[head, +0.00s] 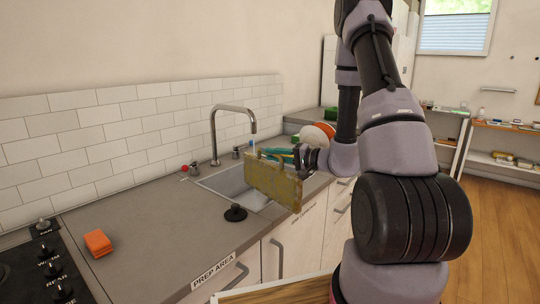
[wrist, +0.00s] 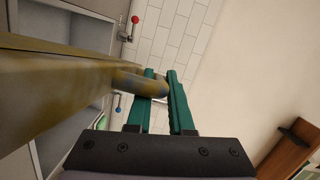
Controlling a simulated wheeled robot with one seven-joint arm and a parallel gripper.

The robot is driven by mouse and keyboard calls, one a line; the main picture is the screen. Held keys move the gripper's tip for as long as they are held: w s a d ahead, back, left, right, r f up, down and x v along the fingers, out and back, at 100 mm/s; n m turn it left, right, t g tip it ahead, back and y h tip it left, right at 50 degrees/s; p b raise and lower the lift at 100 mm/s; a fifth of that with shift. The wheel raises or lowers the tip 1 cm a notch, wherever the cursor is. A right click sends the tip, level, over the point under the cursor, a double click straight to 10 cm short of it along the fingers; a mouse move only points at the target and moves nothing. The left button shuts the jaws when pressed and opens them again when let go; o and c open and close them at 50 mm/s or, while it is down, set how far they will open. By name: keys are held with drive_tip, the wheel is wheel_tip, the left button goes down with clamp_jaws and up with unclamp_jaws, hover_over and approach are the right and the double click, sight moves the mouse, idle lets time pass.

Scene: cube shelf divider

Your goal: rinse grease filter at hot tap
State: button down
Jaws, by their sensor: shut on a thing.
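The grease filter (head: 272,184) is a flat, greasy yellow-brown panel, held tilted over the front edge of the sink (head: 222,181). My gripper (head: 280,154) has green fingers and is shut on the filter's handle at its upper edge. In the wrist view the fingers (wrist: 160,92) close around the handle, and the filter (wrist: 60,85) fills the left side. The curved metal tap (head: 233,108) stands behind the sink. A red tap knob (wrist: 135,19) and a blue one (wrist: 118,110) show too.
A black plug (head: 235,212) lies on the counter in front of the sink. An orange sponge (head: 98,242) lies at left, beside the hob (head: 48,265). Orange and white round items (head: 318,134) stand right of the sink. The counter between sponge and sink is clear.

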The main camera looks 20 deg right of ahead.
drive_tip(key=w+d+f, duration=0.1)
drive_tip(key=w, duration=0.5)
drive_tip(key=w+d+f, duration=0.1)
drive_tip(key=w+d, duration=0.1)
drive_tip(key=w, duration=0.4)
drive_tip(key=shift+w+d+f, duration=0.2)
drive_tip(key=shift+w+f, duration=0.1)
drive_tip(key=shift+w, duration=0.1)
idle(0.6)
drive_tip(key=shift+s+d, duration=0.1)
drive_tip(key=shift+d, duration=0.45)
drive_tip(key=shift+a, duration=0.15)
drive_tip(key=shift+a, duration=0.45)
